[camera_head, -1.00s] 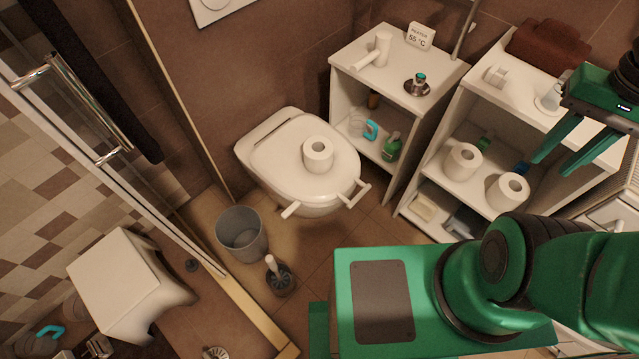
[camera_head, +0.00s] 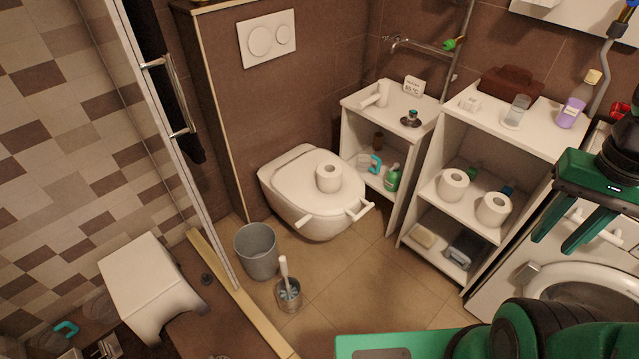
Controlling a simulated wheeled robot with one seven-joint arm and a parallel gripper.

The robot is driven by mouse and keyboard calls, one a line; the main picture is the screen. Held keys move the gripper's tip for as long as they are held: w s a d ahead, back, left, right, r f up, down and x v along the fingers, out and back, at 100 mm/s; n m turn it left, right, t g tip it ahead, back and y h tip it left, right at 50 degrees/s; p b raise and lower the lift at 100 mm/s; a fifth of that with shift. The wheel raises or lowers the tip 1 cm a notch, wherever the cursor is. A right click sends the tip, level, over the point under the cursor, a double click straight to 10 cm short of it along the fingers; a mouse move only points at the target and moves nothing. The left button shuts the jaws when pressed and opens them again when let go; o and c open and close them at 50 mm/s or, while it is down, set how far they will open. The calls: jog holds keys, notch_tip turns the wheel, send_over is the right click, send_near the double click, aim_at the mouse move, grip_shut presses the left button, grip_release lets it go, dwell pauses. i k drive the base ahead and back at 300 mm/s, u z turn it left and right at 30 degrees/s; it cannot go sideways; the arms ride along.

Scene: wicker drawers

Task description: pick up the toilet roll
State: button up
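A white toilet roll (camera_head: 329,178) stands upright on the closed lid of the wall-hung toilet (camera_head: 290,205). Two more toilet rolls, a left one (camera_head: 452,184) and a right one (camera_head: 493,209), stand on the middle shelf of the white shelf unit (camera_head: 458,229). My gripper (camera_head: 553,246) is at the right side, in front of the washing machine. Its two green fingers point down and left, are spread apart, and hold nothing. It is well to the right of all three rolls and touches none of them.
A grey bin (camera_head: 256,252) and a toilet brush (camera_head: 288,293) stand on the floor by the toilet. A white stool (camera_head: 150,285) is at the left. A smaller shelf (camera_head: 402,128) stands behind, and a washing machine (camera_head: 585,290) is at the right. The tiled floor between is clear.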

aim_at(329, 177)
jog(key=u, duration=2.8)
jog(key=k, duration=1.1)
jog(key=z, duration=2)
jog(key=i, duration=0.95)
jog(key=z, duration=0.05)
